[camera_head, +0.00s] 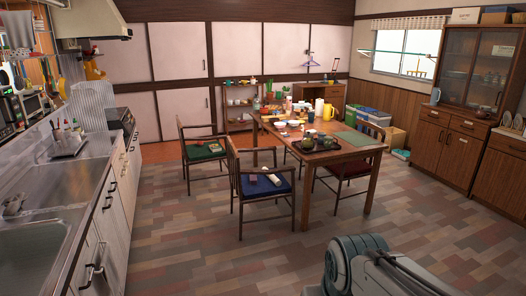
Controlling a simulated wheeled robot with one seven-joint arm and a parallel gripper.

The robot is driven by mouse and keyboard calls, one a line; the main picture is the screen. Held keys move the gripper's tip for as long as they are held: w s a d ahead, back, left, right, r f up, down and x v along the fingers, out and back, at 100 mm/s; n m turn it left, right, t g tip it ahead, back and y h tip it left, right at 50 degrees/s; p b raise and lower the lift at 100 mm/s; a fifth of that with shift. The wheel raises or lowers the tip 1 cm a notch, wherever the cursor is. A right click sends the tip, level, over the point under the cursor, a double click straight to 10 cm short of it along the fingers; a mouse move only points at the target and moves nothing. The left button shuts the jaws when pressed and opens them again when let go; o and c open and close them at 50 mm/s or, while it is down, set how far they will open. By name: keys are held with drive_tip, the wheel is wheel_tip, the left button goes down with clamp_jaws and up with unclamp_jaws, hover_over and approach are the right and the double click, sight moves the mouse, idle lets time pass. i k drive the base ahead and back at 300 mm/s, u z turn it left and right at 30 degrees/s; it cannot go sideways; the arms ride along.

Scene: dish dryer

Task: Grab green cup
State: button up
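I cannot pick out a green cup for certain. The wooden dining table (345,157) in the middle of the room holds many small items, too small to tell apart well. A dark tray (318,149) with small dark, greenish round pieces lies near the table's front edge. A yellow mug or jug (328,112) stands further back on the table. My gripper is not in view. Only a grey-green part of my own arm shows at the bottom right.
Chairs stand around the table, one with a blue cushion (265,184) and one with a green cushion (203,149). A sink counter (88,170) runs along the left. A wooden cabinet (453,140) stands at the right. The tiled floor (215,255) in front is clear.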

sight(328, 140)
drive_tip(key=z, duration=0.35)
drive_tip(key=i, duration=1.65)
drive_tip(key=z, duration=0.5)
drive_tip(key=i, duration=3.3)
drive_tip(key=u, duration=0.25)
